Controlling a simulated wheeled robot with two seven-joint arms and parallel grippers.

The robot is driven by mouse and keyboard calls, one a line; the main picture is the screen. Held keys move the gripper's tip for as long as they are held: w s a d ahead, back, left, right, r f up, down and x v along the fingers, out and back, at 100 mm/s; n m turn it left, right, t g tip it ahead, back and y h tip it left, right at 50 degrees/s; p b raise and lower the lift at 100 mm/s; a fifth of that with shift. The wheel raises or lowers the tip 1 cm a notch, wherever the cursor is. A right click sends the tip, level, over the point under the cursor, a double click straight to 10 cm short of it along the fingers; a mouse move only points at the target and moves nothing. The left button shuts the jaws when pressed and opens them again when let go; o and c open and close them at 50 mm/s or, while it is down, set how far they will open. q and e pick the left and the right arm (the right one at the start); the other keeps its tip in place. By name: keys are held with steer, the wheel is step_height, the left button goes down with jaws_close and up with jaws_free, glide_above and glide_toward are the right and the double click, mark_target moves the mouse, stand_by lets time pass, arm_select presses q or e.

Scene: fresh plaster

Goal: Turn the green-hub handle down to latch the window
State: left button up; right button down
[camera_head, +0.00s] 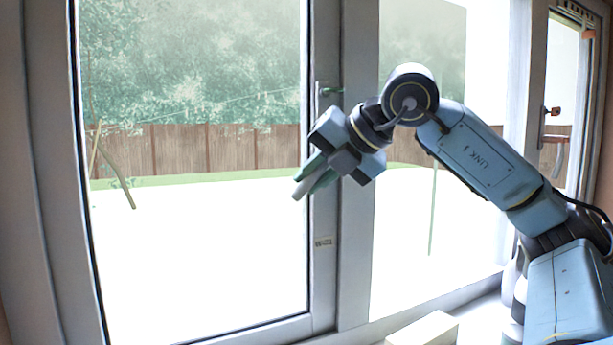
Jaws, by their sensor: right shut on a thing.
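The green-hub handle (331,91) is on the middle upright of the window frame. Its green hub shows just above my right gripper, and its lever is hidden behind the gripper and wrist. My right gripper (309,184) is at the frame just below the hub, its fingers pointing down and left. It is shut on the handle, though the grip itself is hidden. The window sash (323,270) stands in its frame, and I cannot tell whether it is fully flush. My left gripper is not in view.
A second handle with a reddish hub (552,111) is on another window at the far right. A pale block (424,330) lies on the sill below. Glass fills the space left of my gripper. A fence and trees are outside.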

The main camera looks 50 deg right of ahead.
steer(key=shift+s+d+f+n+h, duration=0.2)
steer(key=shift+d+n+h, duration=0.15)
steer(key=shift+h, duration=0.15)
steer(key=shift+s+d+f+n+g+h, duration=0.25)
steer(key=shift+d+n+g+h, duration=0.3)
steer(key=shift+h, duration=0.3)
steer(key=shift+s+d+f+n+g+h, duration=0.2)
steer(key=shift+s+d+n+g+h, duration=0.25)
steer(key=shift+d+h, duration=0.3)
steer(key=shift+s+d+f+n+g+h, duration=0.2)
steer(key=shift+d+n+g+h, duration=0.25)
steer(key=shift+h, duration=0.45)
steer(key=c, duration=1.3)
jaws_free()
steer(key=shift+d, duration=0.1)
steer(key=shift+c, duration=0.2)
steer(key=b+v, duration=0.1)
steer(key=v, duration=1.2)
steer(key=shift+r+b, duration=0.2)
steer(key=shift+b, duration=0.1)
